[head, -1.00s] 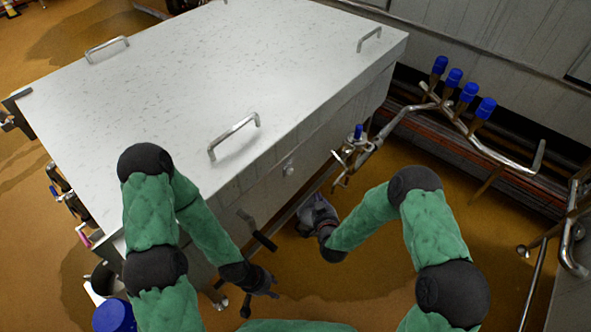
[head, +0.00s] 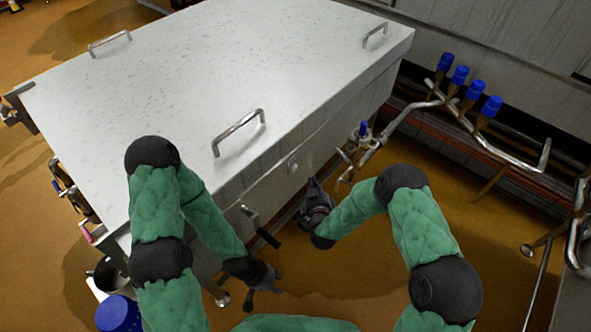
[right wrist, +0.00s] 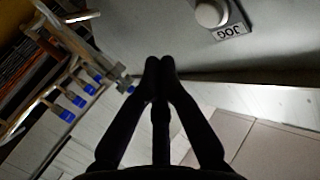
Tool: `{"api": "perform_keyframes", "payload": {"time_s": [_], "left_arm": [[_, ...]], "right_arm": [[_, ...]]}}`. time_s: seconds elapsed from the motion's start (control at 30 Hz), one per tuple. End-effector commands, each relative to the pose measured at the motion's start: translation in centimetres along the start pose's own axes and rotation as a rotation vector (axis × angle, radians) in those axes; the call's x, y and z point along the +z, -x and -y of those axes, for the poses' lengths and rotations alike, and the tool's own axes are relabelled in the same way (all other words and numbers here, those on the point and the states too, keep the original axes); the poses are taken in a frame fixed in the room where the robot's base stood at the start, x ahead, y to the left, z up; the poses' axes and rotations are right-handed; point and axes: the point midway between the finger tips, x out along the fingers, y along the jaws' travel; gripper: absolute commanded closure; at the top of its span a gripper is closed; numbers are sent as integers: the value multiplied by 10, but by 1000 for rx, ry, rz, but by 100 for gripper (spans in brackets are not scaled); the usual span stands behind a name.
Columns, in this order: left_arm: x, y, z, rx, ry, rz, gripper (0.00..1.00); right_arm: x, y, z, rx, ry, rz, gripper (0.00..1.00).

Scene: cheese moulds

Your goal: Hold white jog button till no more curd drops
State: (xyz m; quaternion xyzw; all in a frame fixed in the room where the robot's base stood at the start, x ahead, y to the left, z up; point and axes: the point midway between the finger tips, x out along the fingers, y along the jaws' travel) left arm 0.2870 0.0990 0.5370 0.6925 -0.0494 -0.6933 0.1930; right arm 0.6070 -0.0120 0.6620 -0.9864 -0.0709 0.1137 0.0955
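The white round jog button (right wrist: 212,12) is on a grey plate with an upside-down JOG label (right wrist: 230,32), at the top edge of the right wrist view. In the head view a small pale knob-like fitting (head: 292,167) shows on the vat's near side. My right gripper (right wrist: 160,64) has its fingertips together with nothing between them, and appears apart from the button. In the head view the right gripper (head: 311,186) is beside the vat's side, just below that fitting. My left gripper (head: 264,292) hangs low in front of the vat, fingers spread and empty. No curd is visible.
The large closed vat (head: 200,75) has lid handles (head: 238,132). A dark lever (head: 261,227) sticks out between my grippers. Pipes with several blue-capped valves (head: 467,88) stand to the right. A blue container (head: 118,314) is at lower left. The brown floor is wet.

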Motion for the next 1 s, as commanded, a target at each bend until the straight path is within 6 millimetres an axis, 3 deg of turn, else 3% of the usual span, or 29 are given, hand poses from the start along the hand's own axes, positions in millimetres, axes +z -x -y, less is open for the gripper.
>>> {"api": "perform_keyframes", "payload": {"time_s": [0.4,1.0], "left_arm": [[0,-2,1,0,0,0,60],[0,-2,1,0,0,0,60]], "right_arm": [[0,-30,31,1,0,0,100],[0,-34,35,1,-1,0,100]]}}
